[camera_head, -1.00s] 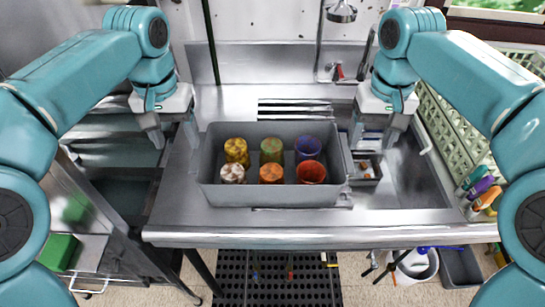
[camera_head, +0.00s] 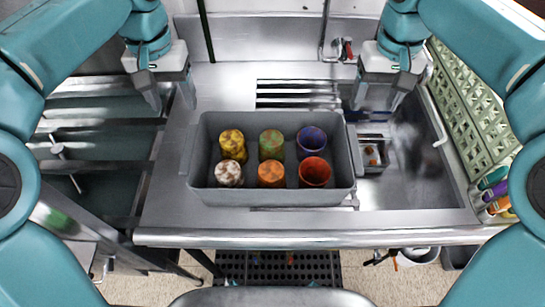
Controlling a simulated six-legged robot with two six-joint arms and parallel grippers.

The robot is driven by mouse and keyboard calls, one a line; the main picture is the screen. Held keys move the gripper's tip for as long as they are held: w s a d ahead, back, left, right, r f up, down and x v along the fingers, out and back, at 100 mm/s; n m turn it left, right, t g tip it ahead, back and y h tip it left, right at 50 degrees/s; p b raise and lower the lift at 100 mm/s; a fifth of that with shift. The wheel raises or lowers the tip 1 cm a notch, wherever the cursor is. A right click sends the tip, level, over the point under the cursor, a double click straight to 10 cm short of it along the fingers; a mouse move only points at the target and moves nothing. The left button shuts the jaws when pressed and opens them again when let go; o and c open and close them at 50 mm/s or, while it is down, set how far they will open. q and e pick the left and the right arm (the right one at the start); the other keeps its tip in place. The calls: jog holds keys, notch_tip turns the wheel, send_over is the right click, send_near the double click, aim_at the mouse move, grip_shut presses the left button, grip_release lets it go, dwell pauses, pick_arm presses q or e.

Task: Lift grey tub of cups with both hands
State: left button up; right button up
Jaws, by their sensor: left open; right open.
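The grey tub (camera_head: 272,197) stands on the steel counter in the middle of the view. Several cups stand in it in two rows: a yellow cup (camera_head: 232,144), a green patterned cup (camera_head: 271,145) and a purple cup (camera_head: 311,141) at the back, a white-brown cup (camera_head: 229,174), an orange cup (camera_head: 271,174) and a red cup (camera_head: 315,172) in front. My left gripper (camera_head: 172,108) is open and empty, up and left of the tub's back left corner. My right gripper (camera_head: 375,106) is open and empty, up and right of its back right corner. Neither touches the tub.
A small grey box (camera_head: 372,157) with bits in it sits close to the tub's right side. A pale green rack (camera_head: 472,130) lines the right. Colourful bottles (camera_head: 493,195) stand at the right edge. The counter (camera_head: 160,205) is bare left of the tub.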

aim_at(190, 146)
pick_arm(q)
jog(key=f, duration=1.5)
jog(key=shift+s+a, duration=0.2)
jog(key=shift+a, duration=0.1)
pick_arm(e)
jog(key=f, duration=1.5)
jog(key=shift+s+a, duration=0.25)
jog(key=shift+a, duration=0.1)
pick_arm(q)
jog(key=shift+f, duration=0.4)
pick_arm(e)
jog(key=shift+f, duration=0.3)
pick_arm(q)
jog(key=shift+w+f, duration=0.1)
jog(key=shift+f, duration=0.15)
pick_arm(e)
jog(key=shift+w+f, duration=0.1)
jog(key=shift+f, duration=0.15)
pick_arm(q)
jog(key=shift+d, duration=0.1)
pick_arm(e)
jog(key=shift+d+f, duration=0.1)
jog(key=shift+f, duration=0.05)
pick_arm(q)
jog(key=shift+c, duration=0.3)
pick_arm(e)
jog(key=shift+c, duration=0.3)
